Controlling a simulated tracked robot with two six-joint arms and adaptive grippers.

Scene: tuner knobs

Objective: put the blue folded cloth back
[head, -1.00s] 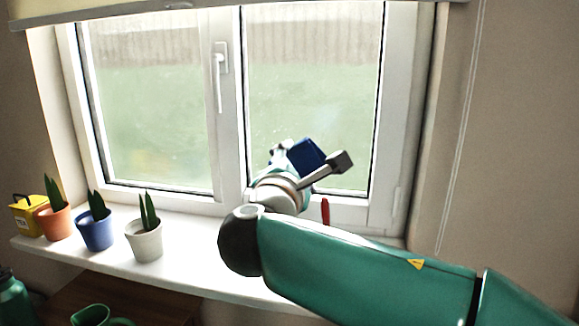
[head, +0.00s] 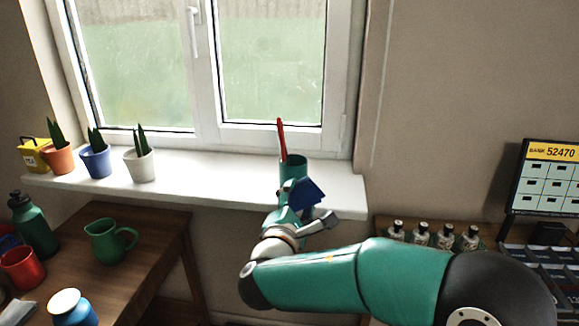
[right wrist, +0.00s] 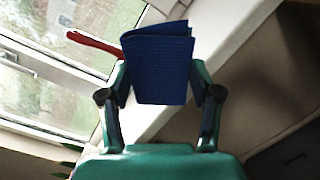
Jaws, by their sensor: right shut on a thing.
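The blue folded cloth (head: 307,194) is in my right gripper (head: 306,207), in front of the window sill's front edge. In the right wrist view the cloth (right wrist: 161,64) stands upright between the two fingers of the gripper (right wrist: 160,90), which are shut on it. The part of the cloth between the fingers is partly hidden in the head view. My left gripper is in neither view.
The white sill (head: 225,181) holds a teal cup (head: 294,169) with a red-handled thing (head: 282,140), close behind my right gripper. Potted plants (head: 140,164) stand further left. A green jug (head: 110,241) stands on the wooden table (head: 160,245). Small bottles (head: 445,236) stand at right.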

